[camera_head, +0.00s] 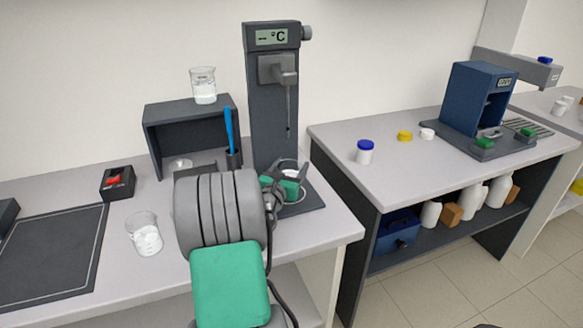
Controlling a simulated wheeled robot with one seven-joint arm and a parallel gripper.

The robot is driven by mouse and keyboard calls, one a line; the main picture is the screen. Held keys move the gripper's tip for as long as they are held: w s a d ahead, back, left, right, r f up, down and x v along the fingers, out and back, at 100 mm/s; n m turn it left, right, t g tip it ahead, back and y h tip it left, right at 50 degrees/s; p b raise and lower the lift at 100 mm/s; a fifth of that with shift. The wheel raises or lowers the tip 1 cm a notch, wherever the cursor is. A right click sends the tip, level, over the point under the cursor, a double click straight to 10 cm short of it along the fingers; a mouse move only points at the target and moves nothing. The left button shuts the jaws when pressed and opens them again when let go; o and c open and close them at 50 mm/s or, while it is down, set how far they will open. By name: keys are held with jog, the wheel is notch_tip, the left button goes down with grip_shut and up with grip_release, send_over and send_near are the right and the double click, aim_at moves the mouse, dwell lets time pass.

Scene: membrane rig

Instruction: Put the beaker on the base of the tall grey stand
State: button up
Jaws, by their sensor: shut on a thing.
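The tall grey stand (268,148) stands at the back of the left bench, with a °C display at its top and a thin probe hanging over its dark flat base (314,197). My gripper (291,182) is at the base, in front of the column and below the probe. It is shut on a clear glass beaker (289,164); only its rim and bits of its side show behind the fingers and green pads. I cannot tell whether its bottom touches the base. Another beaker (203,88) stands on the dark shelf, and one with white contents (146,237) stands on the bench.
A dark shelf unit (157,142) and a holder with a blue-handled tool (230,135) stand left of the stand. A red-switch box (117,182) and a black mat (48,254) lie further left. A gap separates the right bench (390,185), which carries a blue-lidded jar (365,153).

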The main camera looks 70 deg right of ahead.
jog(key=shift+f, duration=0.15)
jog(key=o, duration=1.7)
jog(key=shift+r, duration=0.3)
jog(key=a, duration=0.4)
jog(key=a+b, duration=0.1)
jog(key=a, duration=0.3)
jog(key=s+a, duration=0.1)
jog(key=a, duration=0.3)
jog(key=shift+f, duration=0.2)
